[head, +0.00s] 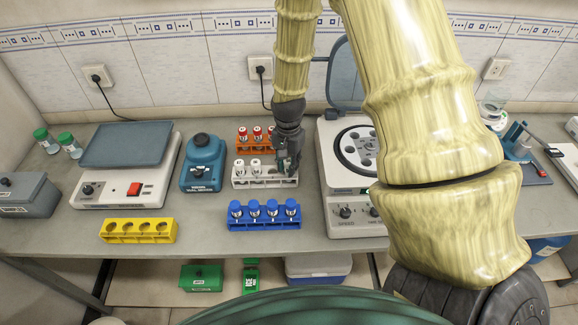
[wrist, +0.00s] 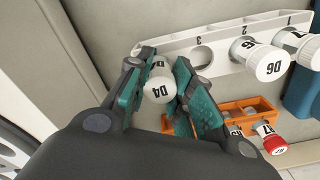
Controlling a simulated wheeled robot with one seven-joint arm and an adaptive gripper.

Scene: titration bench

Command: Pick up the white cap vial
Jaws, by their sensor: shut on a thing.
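The white cap vial marked D4 (wrist: 159,90) sits between the teal fingers of my gripper (wrist: 160,84) in the wrist view. The fingers are shut on its cap end. The vial is at the left end of the white rack (wrist: 178,43); whether its base is still in a hole is hidden. Two other white cap vials stand in this rack, one marked D6 (wrist: 270,64) and one beside it (wrist: 302,46). An empty hole lies between D6 and D4. In the head view my gripper (head: 288,165) is at the right end of the white rack (head: 250,184).
An orange rack with red cap vials (head: 257,134) stands behind the white rack, a blue rack with blue cap vials (head: 264,222) in front. A blue mixer (head: 203,165) is left, a centrifuge (head: 345,190) close right. An empty-looking yellow rack (head: 138,237) stands front left.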

